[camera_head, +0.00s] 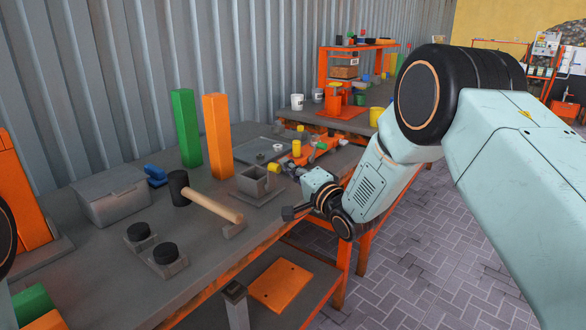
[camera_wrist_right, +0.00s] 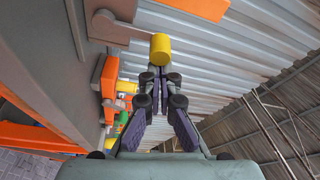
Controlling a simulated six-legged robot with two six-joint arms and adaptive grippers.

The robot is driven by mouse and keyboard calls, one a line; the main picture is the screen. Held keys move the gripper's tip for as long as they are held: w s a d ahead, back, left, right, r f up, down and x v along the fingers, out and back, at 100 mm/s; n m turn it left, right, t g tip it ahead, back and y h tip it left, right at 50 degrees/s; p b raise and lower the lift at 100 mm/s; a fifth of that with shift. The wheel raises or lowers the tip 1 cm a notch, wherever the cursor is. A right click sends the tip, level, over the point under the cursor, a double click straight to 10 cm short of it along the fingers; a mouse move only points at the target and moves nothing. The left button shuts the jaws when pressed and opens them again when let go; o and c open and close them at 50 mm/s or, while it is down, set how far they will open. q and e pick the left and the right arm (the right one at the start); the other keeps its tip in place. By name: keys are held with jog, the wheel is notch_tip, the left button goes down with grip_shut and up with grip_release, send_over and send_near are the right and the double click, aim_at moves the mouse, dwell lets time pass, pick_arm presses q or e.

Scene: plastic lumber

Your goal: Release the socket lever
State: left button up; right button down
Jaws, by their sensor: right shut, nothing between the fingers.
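In the right wrist view a yellow cylindrical knob (camera_wrist_right: 160,47) sits at the end of a grey lever arm (camera_wrist_right: 122,26). My right gripper (camera_wrist_right: 158,74) is shut and empty, its fingertips close to the knob; I cannot tell whether they touch. A yellow knob (camera_head: 274,168) and a second yellow cylinder (camera_head: 297,148) show behind the socket; I cannot tell which is the lever's knob. My left gripper is out of view.
The grey workbench (camera_head: 100,270) holds a mallet (camera_head: 205,198), a green post (camera_head: 187,128), an orange post (camera_head: 218,135), a grey box (camera_head: 110,197) and black knobs (camera_head: 165,253). An orange panel (camera_head: 281,286) lies below. The paved floor at right is clear.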

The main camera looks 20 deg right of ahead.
jog(key=a+n, duration=0.1)
jog(key=n, duration=0.1)
jog(key=s+n+y, duration=0.1)
jog(key=n, duration=0.1)
jog(key=shift+s+a+t+b, duration=0.15)
jog(key=shift+a+t+b, duration=0.25)
jog(key=shift+s+a+f+n+y, duration=0.1)
jog(key=shift+s+a+n+y, duration=0.15)
jog(key=shift+n, duration=0.35)
jog(key=shift+s+a+n+y, duration=0.15)
jog(key=shift+n+y, duration=0.2)
jog(key=shift+n, duration=0.25)
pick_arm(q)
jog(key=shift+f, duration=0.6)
pick_arm(e)
jog(key=shift+s+a+f, duration=0.1)
jog(key=shift+s+a, duration=0.05)
jog(key=shift+a, duration=0.15)
jog(key=shift+s+a, duration=0.1)
